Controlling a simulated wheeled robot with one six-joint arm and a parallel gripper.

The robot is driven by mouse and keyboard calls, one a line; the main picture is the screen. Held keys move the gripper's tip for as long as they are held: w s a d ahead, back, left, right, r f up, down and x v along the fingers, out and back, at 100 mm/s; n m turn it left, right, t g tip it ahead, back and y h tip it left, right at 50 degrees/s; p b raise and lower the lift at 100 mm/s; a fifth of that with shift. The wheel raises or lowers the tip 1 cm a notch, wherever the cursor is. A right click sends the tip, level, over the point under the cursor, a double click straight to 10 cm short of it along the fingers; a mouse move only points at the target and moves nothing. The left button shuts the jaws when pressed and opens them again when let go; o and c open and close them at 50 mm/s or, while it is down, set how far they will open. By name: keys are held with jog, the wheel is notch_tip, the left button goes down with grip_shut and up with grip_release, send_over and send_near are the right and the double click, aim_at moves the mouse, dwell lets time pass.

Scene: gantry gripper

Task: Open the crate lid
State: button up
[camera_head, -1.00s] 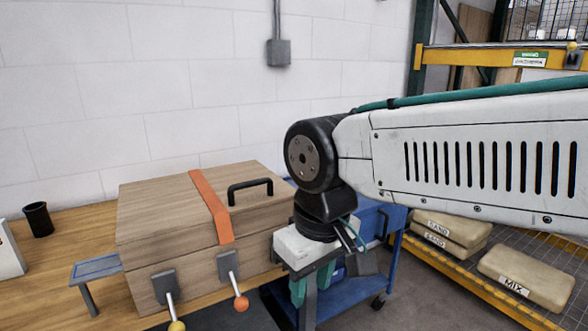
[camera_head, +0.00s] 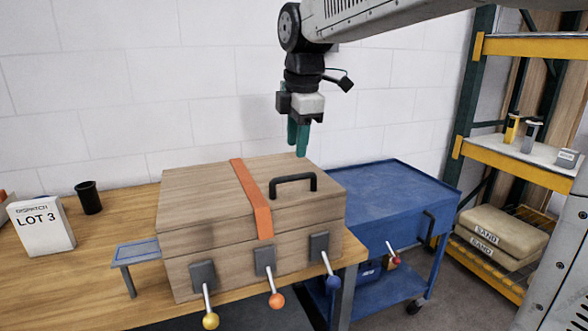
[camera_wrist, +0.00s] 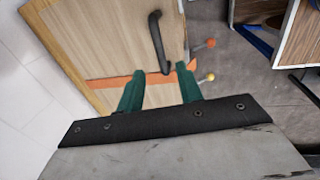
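The wooden crate (camera_head: 185,250) stands on the workbench with its lid (camera_head: 205,195) down. An orange strap (camera_head: 251,196) crosses the lid, and a black handle (camera_head: 292,181) sits right of it. Three front levers hang down and outward, with yellow (camera_head: 210,321), orange (camera_head: 276,300) and blue (camera_head: 333,283) knobs. My gripper (camera_head: 297,150) points down above the lid's back right part, its green fingers apart and empty. In the wrist view the open gripper (camera_wrist: 156,74) has the lid (camera_wrist: 95,40), strap (camera_wrist: 125,77) and handle (camera_wrist: 157,40) beyond its fingertips.
A blue cart (camera_head: 385,190) stands right of the bench. A LOT 3 sign (camera_head: 40,228), black cup (camera_head: 89,197) and small blue-topped stand (camera_head: 137,249) are left of the crate. A shelf with sandbags (camera_head: 505,232) is at the right. The white wall is close behind.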

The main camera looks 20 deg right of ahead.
aim_at(294, 176)
jog(key=f, duration=0.2)
jog(key=w+f, duration=0.1)
jog(key=f, duration=0.4)
jog(key=shift+w+f, duration=0.25)
grip_shut()
